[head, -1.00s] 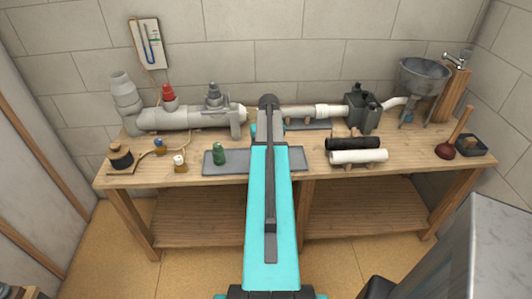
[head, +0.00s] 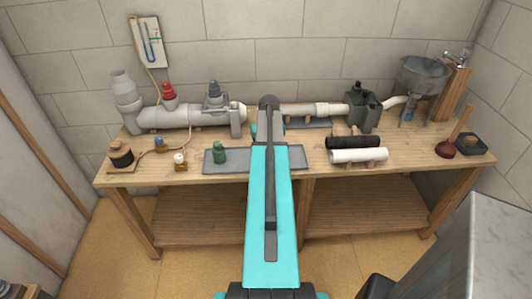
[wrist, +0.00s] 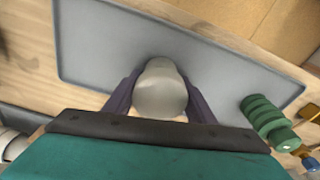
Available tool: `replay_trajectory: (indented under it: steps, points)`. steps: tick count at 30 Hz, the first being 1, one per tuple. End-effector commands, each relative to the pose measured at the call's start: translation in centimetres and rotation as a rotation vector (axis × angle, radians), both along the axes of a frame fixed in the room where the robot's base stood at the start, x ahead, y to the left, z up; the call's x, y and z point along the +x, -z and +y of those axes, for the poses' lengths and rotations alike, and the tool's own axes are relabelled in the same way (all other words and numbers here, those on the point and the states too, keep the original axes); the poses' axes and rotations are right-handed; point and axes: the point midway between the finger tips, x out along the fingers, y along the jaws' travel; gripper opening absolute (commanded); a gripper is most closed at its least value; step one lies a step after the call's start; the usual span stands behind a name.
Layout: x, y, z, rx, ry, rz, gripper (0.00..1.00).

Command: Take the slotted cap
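In the wrist view a pale grey, rounded piece (wrist: 160,90), which I take to be the slotted cap, is between the two dark fingers of my gripper (wrist: 161,82). The fingers meet its sides with no clear gap. Its slot does not show, and I cannot tell whether it touches the grey mat (wrist: 100,45) beneath. In the head view my turquoise arm hides both the gripper and the cap; the mat (head: 228,164) shows beside the arm.
Grey pipework (head: 165,116) runs along the back. Black (head: 352,142) and white (head: 360,156) tubes lie to the right.

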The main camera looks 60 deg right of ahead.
Motion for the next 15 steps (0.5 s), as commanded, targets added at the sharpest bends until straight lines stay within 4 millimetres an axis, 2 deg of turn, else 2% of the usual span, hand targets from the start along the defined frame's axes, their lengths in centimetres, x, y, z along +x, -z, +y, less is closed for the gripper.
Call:
replay_trajectory:
  steps: [15]
  points:
    - [-0.04,-0.57,-0.06,-0.001,0.001,-0.001,0.25]
